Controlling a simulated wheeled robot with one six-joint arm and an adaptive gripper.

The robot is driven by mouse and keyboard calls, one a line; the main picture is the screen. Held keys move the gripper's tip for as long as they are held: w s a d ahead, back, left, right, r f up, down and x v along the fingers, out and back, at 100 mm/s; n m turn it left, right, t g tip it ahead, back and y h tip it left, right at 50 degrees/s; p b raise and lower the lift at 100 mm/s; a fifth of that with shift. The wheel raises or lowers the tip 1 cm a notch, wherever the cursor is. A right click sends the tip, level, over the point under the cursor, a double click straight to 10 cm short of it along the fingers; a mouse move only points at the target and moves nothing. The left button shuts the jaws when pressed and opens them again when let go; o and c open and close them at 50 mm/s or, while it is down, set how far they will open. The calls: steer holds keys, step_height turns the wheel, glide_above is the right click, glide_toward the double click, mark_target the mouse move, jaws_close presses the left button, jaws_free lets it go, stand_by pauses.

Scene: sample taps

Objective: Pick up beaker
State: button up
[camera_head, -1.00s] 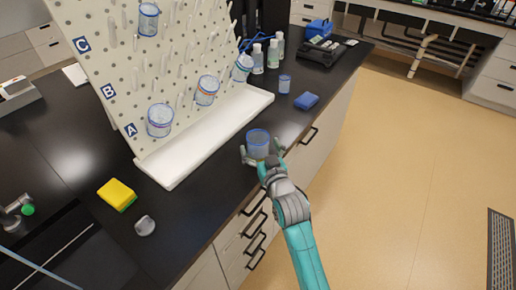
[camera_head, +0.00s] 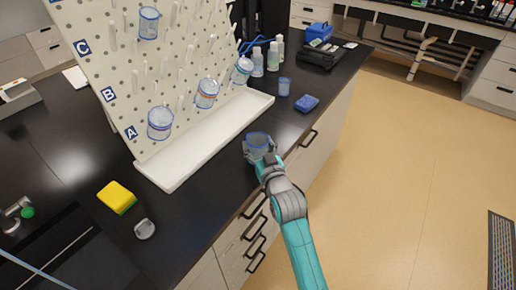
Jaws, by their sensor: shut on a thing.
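A clear beaker with a blue rim (camera_head: 257,141) stands upright at the front edge of the black counter, to the right of the white drying rack's tray. My gripper (camera_head: 259,152) is shut on this beaker, with a finger at each side. The gripper and wrist hide the beaker's lower part, so I cannot tell whether its base touches the counter.
The pegboard rack's white tray (camera_head: 205,142) lies left of my gripper. A small blue cup (camera_head: 284,86), a blue block (camera_head: 306,103) and several bottles (camera_head: 272,56) stand farther back. A yellow sponge (camera_head: 117,196) and a grey knob-like item (camera_head: 145,228) lie at the left front.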

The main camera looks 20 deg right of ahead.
step_height(320, 180, up, 10)
steer(key=o, duration=0.5)
steer(key=c, duration=0.6)
steer(key=shift+o, duration=0.2)
